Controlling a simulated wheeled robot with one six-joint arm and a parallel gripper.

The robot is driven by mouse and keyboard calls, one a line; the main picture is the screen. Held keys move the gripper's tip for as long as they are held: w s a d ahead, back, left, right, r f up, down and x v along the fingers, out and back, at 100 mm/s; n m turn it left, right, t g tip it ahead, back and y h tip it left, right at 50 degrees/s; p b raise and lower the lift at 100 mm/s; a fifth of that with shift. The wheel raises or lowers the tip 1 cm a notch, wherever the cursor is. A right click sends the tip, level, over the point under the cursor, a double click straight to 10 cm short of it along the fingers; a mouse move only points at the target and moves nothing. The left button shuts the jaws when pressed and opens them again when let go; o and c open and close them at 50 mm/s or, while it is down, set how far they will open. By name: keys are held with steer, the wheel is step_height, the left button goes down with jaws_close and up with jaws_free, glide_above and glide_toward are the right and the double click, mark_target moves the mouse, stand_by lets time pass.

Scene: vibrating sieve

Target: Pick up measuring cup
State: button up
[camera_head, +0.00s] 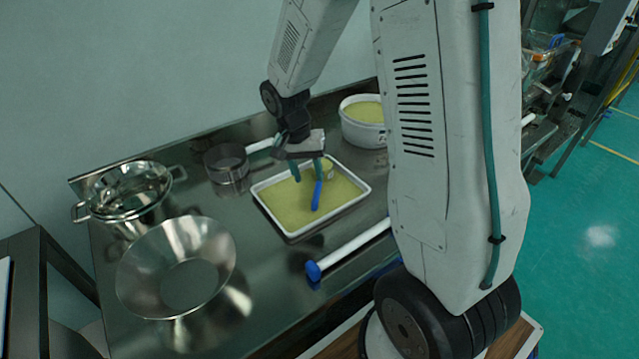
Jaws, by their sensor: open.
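The measuring cup appears to be the small piece with a bright blue handle (317,196) in the white tray (262,206) of yellow-green material. Its small bowl end shows only partly, behind my gripper's finger. My gripper (307,174) is over the tray, pointing down, with its two teal fingers apart. The right finger overlaps the upper end of the blue handle in the picture. I cannot tell whether it touches the handle. Nothing is visibly held.
A steel pan with a pale handle (228,164) stands left of the tray. A white tub (362,134) stands behind. A white rod with a blue end (350,248) lies in front on the steel table (265,285).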

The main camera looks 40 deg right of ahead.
mark_target(316, 192)
steer(key=f, duration=0.2)
steer(key=s+d+f, duration=0.1)
steer(key=f, duration=0.2)
steer(key=shift+s+d+f, duration=0.15)
steer(key=shift+d+f, duration=0.05)
steer(key=shift+f, duration=0.2)
jaws_close()
